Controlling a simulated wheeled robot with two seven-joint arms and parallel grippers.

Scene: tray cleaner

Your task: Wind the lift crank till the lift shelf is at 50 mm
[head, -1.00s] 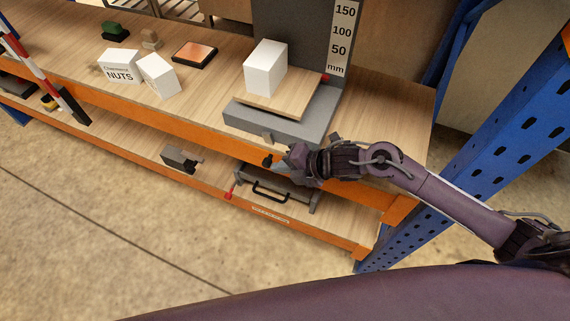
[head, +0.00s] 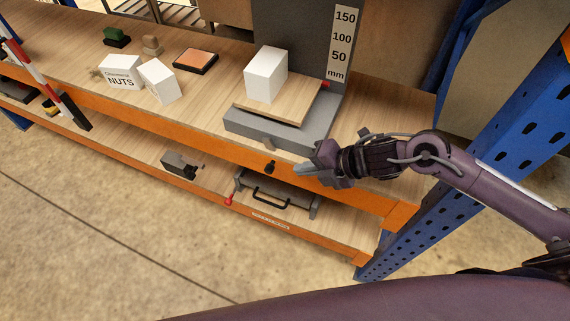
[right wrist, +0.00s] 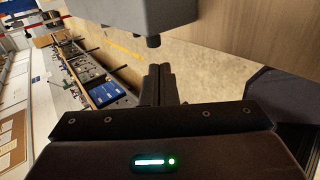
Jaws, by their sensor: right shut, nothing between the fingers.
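The lift shelf (head: 250,100) is a wooden plate above a grey lift base (head: 245,125), with a white block (head: 265,75) on it. The red pointer (head: 326,84) is beside the "mm" label, below the 50 mark on the scale (head: 340,45). The lift crank's black knob (head: 270,168) hangs at the front of the base, its arm partly unclear. A black knob also shows in the right wrist view (right wrist: 153,41) under a grey block. My right gripper (head: 298,169) is shut and empty, right of the knob and apart from it. My left gripper is not in view.
The orange shelf edge (head: 225,150) runs below the lift. A grey case with a black handle (head: 268,193) and a dark grey item (head: 180,163) sit on the lower shelf. A NUTS box (head: 120,75) stands left. A blue upright (head: 500,150) stands right.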

